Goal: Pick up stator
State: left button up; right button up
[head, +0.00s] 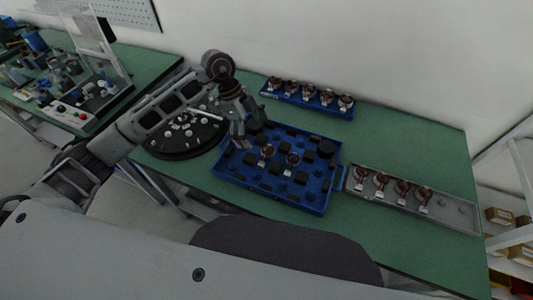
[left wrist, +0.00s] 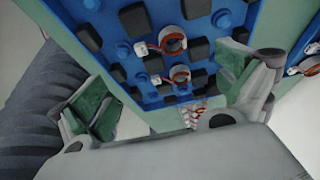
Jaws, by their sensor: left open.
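Two copper-and-white stators sit in the blue tray (head: 237,178) on the green table: one stator (head: 266,152) nearer my left gripper and another stator (head: 291,160) to its right. In the left wrist view the stators (left wrist: 173,42) and (left wrist: 180,75) lie in the blue tray beyond the fingers. My left gripper (head: 243,140) is over the tray's left part, left of the nearer stator, fingers pointing down. The left wrist view shows its green-padded fingers (left wrist: 165,95) spread wide with nothing between them. My right gripper is not in view.
A blue rack (head: 309,101) with several stators stands behind the tray. A grey strip tray (head: 452,211) with several stators lies to the right. A round black fixture (head: 182,142) stands left. Black blocks stand in the blue tray. Green table surface is clear at back right.

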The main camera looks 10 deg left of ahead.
pick_arm(q)
send_over(265, 154)
jog(key=a, duration=0.2)
notch_tip(265, 154, down, 4)
jog(key=shift+w+f, duration=0.2)
jog(key=shift+f, duration=0.4)
jog(key=shift+d+f, duration=0.1)
jog(key=shift+f, duration=0.05)
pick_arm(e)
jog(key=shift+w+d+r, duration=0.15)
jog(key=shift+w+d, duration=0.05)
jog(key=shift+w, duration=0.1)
